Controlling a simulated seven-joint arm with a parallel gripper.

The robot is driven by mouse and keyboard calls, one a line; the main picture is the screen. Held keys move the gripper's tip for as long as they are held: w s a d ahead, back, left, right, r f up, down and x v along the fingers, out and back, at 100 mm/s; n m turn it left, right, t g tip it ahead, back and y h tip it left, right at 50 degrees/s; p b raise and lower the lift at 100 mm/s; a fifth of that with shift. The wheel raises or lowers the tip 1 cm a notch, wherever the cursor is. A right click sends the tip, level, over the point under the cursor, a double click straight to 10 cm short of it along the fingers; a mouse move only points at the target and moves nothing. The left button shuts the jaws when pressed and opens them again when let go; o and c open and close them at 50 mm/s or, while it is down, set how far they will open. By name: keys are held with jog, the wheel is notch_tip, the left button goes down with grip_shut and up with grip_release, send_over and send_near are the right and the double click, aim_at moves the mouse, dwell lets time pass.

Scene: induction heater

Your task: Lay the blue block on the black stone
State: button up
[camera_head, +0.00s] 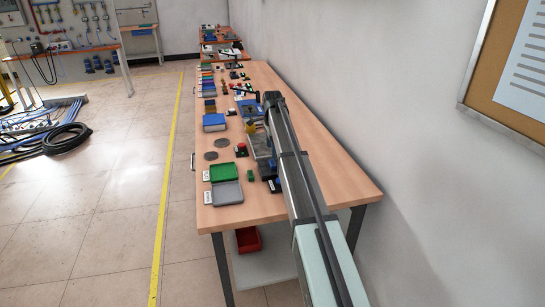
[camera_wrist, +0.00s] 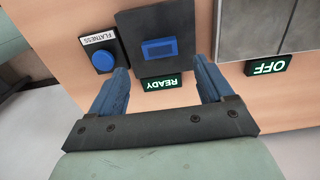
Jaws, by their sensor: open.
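The blue block (camera_wrist: 159,49) is a small rectangular piece with a darker blue middle. In the wrist view it appears to lie flat on the black stone (camera_wrist: 186,22), a dark grey square slab, inside its edges. My gripper (camera_wrist: 164,82) is open, with its two blue fingers wide apart and nothing between the tips. The fingertips are on the near side of the block, one to its left and one to its right, apart from it in the picture. In the head view my arm hides most of this area, and I cannot make out the block there.
A green READY sign (camera_wrist: 164,84) is at the stone's near edge. A round blue button (camera_wrist: 103,61) labelled FLATNESS stands to the left, and an OFF sign (camera_wrist: 267,66) to the right by grey panels. Green and grey trays (camera_head: 228,193) sit at the bench's near end.

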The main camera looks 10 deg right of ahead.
jog(key=shift+r, duration=2.8)
jog(key=shift+c, duration=0.4)
